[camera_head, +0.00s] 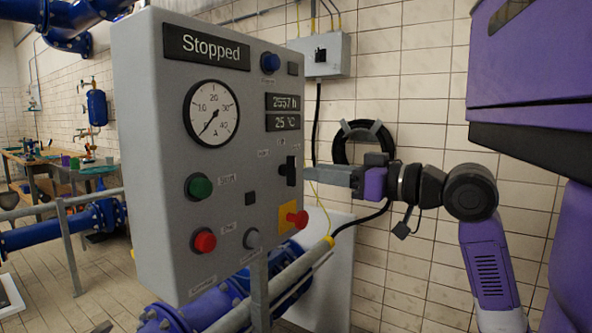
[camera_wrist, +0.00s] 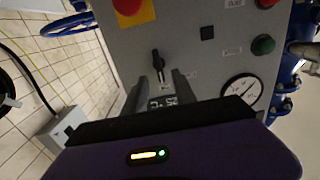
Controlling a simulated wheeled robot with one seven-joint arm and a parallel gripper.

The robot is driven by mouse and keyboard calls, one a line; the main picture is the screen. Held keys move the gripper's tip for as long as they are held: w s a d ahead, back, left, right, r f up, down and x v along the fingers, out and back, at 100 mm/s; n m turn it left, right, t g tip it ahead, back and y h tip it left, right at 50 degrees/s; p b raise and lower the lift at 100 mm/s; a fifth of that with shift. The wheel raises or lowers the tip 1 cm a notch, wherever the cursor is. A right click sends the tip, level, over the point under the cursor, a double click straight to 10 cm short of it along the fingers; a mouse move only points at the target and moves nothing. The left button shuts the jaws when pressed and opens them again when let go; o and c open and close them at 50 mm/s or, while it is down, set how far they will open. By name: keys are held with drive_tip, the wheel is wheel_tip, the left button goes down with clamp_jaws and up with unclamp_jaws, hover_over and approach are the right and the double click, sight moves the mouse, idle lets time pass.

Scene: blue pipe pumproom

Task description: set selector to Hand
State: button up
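The black selector knob (camera_head: 291,171) is on the right side of the grey control panel (camera_head: 150,150). In the wrist view the selector (camera_wrist: 158,62) shows as a black handle lying nearly along the picture's vertical; its small labels are too blurred to read. My gripper (camera_head: 308,174) is at the panel's right edge, close to the selector. In the wrist view my gripper (camera_wrist: 161,77) is open, its two grey fingers apart with nothing between them. The selector appears just past the fingertips; I cannot tell whether they touch the panel. The display (camera_head: 207,47) reads "Stopped".
The panel also carries a green button (camera_head: 199,187), a red button (camera_head: 204,241), a red emergency stop (camera_head: 297,219) on yellow, a blue lamp (camera_head: 270,63) and a gauge (camera_head: 211,114). A grey rail (camera_head: 290,281) and a blue pipe (camera_head: 213,305) run below it.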

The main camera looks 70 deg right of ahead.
sight(296, 169)
drive_tip(key=x, duration=0.5)
drive_tip(key=shift+w+d, duration=0.15)
drive_tip(key=shift+w, duration=0.15)
drive_tip(key=shift+c, duration=0.4)
clamp_jaws()
